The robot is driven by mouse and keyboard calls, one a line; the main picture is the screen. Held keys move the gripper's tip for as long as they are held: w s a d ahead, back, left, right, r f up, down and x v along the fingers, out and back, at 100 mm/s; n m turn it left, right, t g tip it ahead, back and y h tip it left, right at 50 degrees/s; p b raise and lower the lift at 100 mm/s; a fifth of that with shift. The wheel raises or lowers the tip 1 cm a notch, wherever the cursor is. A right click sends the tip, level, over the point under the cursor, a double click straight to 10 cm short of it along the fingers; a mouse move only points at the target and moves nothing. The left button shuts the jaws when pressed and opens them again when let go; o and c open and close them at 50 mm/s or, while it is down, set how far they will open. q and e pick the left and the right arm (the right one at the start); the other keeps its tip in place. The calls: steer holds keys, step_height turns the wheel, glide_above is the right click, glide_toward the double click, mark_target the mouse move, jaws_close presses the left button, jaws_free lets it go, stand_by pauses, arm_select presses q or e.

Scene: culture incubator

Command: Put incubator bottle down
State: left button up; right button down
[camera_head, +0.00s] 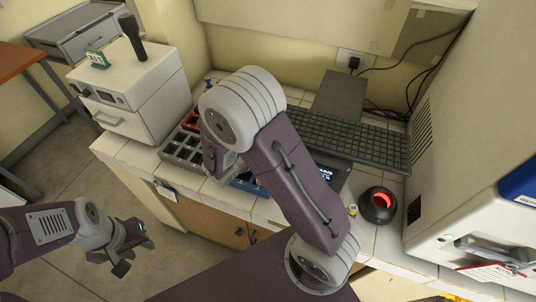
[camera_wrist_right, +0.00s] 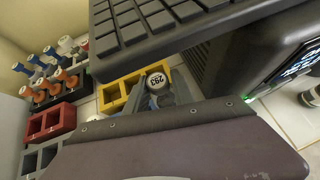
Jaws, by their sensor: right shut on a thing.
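In the right wrist view, a small bottle (camera_wrist_right: 157,82) with a white cap marked with a number sits between the fingers of my right gripper (camera_wrist_right: 160,92), which is shut on it. A yellow rack (camera_wrist_right: 112,98) with square wells lies just beside and below the bottle; I cannot tell whether they touch. In the head view my right arm's wrist hides the right gripper and the bottle. My left gripper (camera_head: 133,253) is open and empty, low at the left, over the floor and away from the counter.
A grey rack (camera_head: 182,150) and a red rack (camera_wrist_right: 48,123) stand on the counter; a dark rack holds several capped bottles (camera_wrist_right: 45,70). A keyboard (camera_head: 350,138) is close to the right gripper. A red-glowing device (camera_head: 379,204) and a large white cabinet (camera_head: 465,190) stand right.

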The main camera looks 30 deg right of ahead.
step_height(320, 180, down, 4)
steer(key=shift+s+r, duration=0.15)
steer(key=shift+f+b, duration=0.2)
steer(key=shift+b, duration=0.25)
steer(key=c, duration=1.1)
jaws_free()
